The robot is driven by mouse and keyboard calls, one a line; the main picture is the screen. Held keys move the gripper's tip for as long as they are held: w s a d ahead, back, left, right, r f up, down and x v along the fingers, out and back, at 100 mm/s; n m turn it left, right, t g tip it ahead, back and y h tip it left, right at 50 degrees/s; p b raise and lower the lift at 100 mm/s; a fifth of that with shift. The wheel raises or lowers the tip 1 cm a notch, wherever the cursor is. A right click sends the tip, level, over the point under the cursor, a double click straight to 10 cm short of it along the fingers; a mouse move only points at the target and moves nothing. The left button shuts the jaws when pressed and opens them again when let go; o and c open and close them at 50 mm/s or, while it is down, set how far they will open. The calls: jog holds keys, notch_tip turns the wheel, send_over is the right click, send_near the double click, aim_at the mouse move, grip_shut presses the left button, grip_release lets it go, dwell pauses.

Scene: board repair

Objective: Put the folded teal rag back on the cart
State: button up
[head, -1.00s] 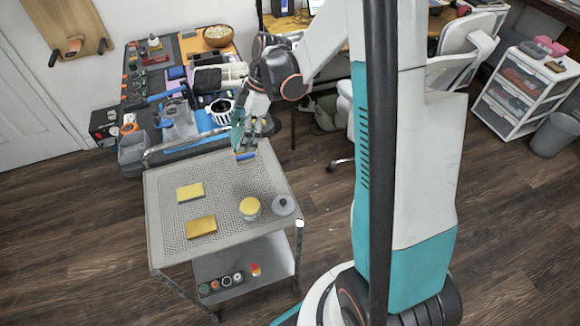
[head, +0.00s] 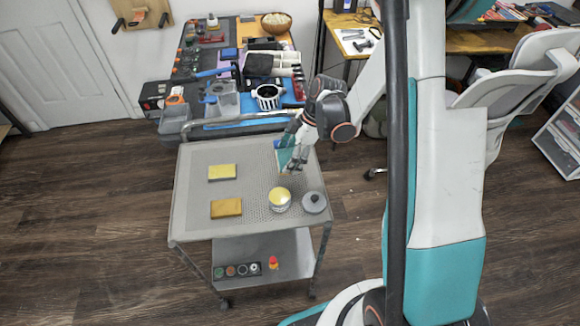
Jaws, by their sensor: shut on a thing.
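The cart (head: 192,198) has a grey perforated top and a lower shelf. My gripper (head: 288,167) is over the far right part of the cart top. It is shut on the folded teal rag (head: 285,157), which hangs at the fingertips. My fingers hide part of the rag, and I cannot tell whether it touches the cart top. A small blue item (head: 277,143) shows just behind the rag, partly hidden.
On the cart top are a yellow sponge (head: 222,172), an orange-yellow block (head: 226,208), a yellow-topped tin (head: 280,198) and a grey lidded round container (head: 314,202). The middle of the top is clear. A cluttered workbench (head: 250,103) stands behind the cart's handle.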

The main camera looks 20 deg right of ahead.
jog(key=shift+f+b, duration=0.75)
jog(key=shift+f, duration=1.4)
jog(key=shift+f, duration=0.2)
jog(key=o, duration=1)
jog(key=shift+r, duration=0.15)
jog(key=shift+r, duration=0.25)
jog(key=p+v, duration=0.4)
jog(key=v, duration=0.7)
jog(key=shift+s+d+r+p, duration=0.1)
jog(key=shift+d+r+p, duration=0.05)
jog(key=shift+r+p, duration=0.15)
